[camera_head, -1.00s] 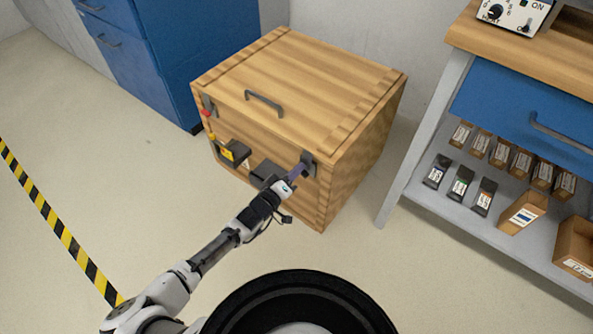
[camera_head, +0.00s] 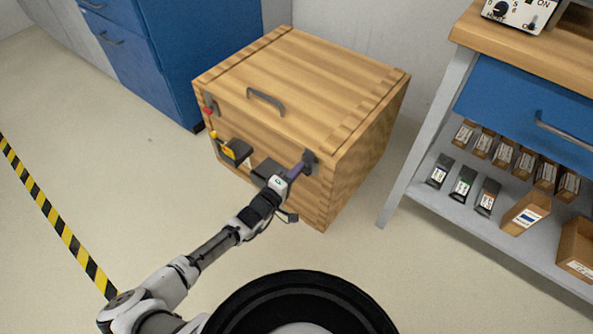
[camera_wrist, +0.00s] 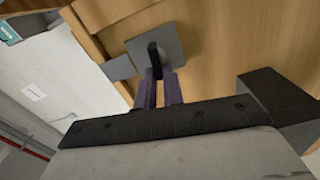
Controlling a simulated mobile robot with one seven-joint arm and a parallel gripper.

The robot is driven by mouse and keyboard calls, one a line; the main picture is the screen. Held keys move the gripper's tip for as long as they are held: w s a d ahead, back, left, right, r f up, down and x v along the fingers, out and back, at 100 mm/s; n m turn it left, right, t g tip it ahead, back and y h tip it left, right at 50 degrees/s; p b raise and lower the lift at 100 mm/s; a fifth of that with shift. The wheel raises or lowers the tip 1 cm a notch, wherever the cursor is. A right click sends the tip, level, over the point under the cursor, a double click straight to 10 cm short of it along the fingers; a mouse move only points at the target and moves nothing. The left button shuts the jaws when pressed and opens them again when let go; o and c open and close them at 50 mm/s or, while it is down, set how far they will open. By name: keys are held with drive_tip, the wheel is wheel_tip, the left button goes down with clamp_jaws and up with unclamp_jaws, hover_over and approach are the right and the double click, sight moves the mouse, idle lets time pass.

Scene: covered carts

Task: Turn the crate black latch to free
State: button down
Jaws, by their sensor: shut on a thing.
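The wooden crate (camera_head: 300,80) stands on the floor with its lid closed. The black latch (camera_wrist: 154,58) is a small dark upright tab on a grey plate (camera_wrist: 175,42) at the crate's front. In the head view this latch (camera_head: 310,158) is at the upper right of the front face, partly hidden by my gripper (camera_head: 300,167). In the wrist view the purple fingers of my gripper (camera_wrist: 158,75) are shut on the black latch, one on each side of it. The fingertips partly cover the latch's lower end.
A red-marked latch (camera_head: 208,109) is at the crate's front left, above a dark box with a yellow part (camera_head: 232,150). A lid handle (camera_head: 265,99) sits on top. A blue cabinet (camera_head: 185,50) stands behind left, a shelved workbench (camera_head: 450,195) at right.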

drive_tip(key=c, duration=1.5)
unclamp_jaws()
drive_tip(key=v, duration=1.3)
drive_tip(key=shift+s+a, duration=0.25)
drive_tip(key=shift+s, duration=0.05)
